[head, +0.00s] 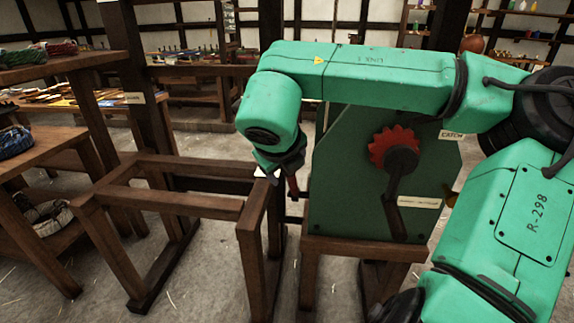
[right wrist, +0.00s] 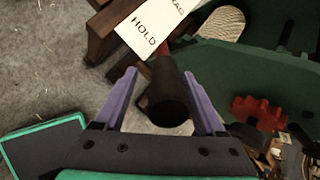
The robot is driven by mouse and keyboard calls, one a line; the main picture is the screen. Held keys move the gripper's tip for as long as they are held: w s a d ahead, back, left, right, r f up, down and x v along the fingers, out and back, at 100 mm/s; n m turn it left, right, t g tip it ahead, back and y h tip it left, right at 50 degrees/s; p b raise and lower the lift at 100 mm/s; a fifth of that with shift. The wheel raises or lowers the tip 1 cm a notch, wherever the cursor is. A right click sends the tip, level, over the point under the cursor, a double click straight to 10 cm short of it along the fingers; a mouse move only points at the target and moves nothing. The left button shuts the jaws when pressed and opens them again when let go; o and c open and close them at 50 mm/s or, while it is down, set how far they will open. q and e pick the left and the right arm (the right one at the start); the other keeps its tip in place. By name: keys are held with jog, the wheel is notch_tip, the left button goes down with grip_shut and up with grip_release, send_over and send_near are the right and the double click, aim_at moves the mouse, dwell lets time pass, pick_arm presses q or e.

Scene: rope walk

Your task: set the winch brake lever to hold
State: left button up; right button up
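The winch (head: 345,190) is a dark green housing on a wooden stand, with a red gear (head: 392,147) and a dark crank (head: 393,190) on its face. The brake lever (head: 293,187) stands at its left side. In the right wrist view the lever's dark knob (right wrist: 167,95) and part of its red shaft show. A white plate (right wrist: 150,27) beside it reads HOLD, with another word partly cut off. My right gripper (right wrist: 159,74) is open, its purple fingers either side of the knob. In the head view it (head: 285,180) is mostly hidden. My left gripper is out of view.
A wooden frame (head: 190,205) stands left of the winch. Shelves with rope coils (head: 20,55) are at the far left. A bench with goods (head: 75,95) is behind. My right arm covers much of the winch's top. Some bare floor shows in front.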

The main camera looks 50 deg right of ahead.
jog(key=shift+r, duration=0.2)
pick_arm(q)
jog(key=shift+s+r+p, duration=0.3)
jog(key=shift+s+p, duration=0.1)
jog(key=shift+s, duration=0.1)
pick_arm(e)
jog(key=v, duration=1.4)
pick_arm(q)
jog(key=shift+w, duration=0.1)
pick_arm(e)
jog(key=shift+a, duration=0.1)
